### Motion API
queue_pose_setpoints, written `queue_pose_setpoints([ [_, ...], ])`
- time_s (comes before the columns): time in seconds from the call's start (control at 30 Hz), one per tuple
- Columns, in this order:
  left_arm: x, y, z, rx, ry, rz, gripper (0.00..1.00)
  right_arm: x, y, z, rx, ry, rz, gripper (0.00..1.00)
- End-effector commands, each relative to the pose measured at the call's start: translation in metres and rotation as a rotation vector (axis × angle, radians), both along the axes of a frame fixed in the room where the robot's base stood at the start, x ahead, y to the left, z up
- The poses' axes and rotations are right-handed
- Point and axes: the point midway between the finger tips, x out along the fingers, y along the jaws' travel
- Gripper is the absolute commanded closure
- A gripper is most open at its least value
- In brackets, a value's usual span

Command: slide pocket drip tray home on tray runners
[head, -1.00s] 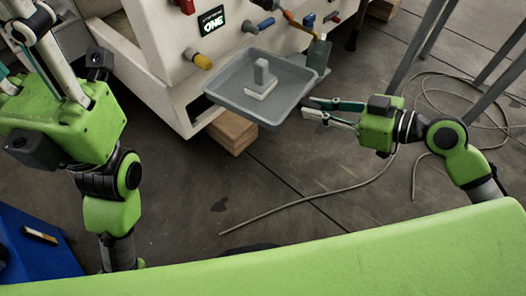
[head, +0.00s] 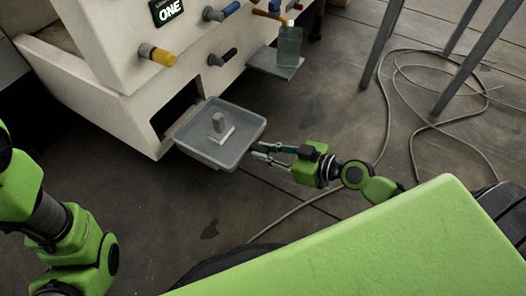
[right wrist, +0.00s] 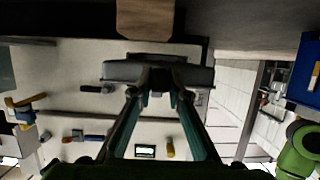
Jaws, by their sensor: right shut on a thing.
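The grey drip tray (head: 243,120) is held low in front of the white machine, its left side beside a dark opening (head: 178,112) in the machine's lower wall. A small grey block on a pale base (head: 220,132) stands in the tray. My right gripper (head: 259,151) is shut on the tray's right edge. In the right wrist view the fingers (right wrist: 160,82) meet at the tray's near wall (right wrist: 122,72). I cannot make out the runners, which may be hidden by the tray and wall. My left gripper is out of view; only that arm's links show.
The machine front carries a yellow-tipped knob (head: 158,55) and several coloured handles above the tray. A small shelf (head: 270,63) with a green bottle (head: 289,45) juts out at upper right. A cable (head: 440,124) lies on the floor by grey legs (head: 460,60).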

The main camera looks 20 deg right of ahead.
Motion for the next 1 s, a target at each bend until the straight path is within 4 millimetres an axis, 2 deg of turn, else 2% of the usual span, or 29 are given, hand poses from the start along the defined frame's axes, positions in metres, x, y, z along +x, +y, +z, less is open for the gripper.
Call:
queue_pose_setpoints([
  [0.3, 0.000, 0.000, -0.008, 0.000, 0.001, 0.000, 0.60, 0.000, 0.000, -0.001, 0.003, -0.007, -0.002, 1.00],
  [1.0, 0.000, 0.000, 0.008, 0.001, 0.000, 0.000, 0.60, 0.054, 0.041, -0.004, 0.004, -0.008, -0.002, 1.00],
])
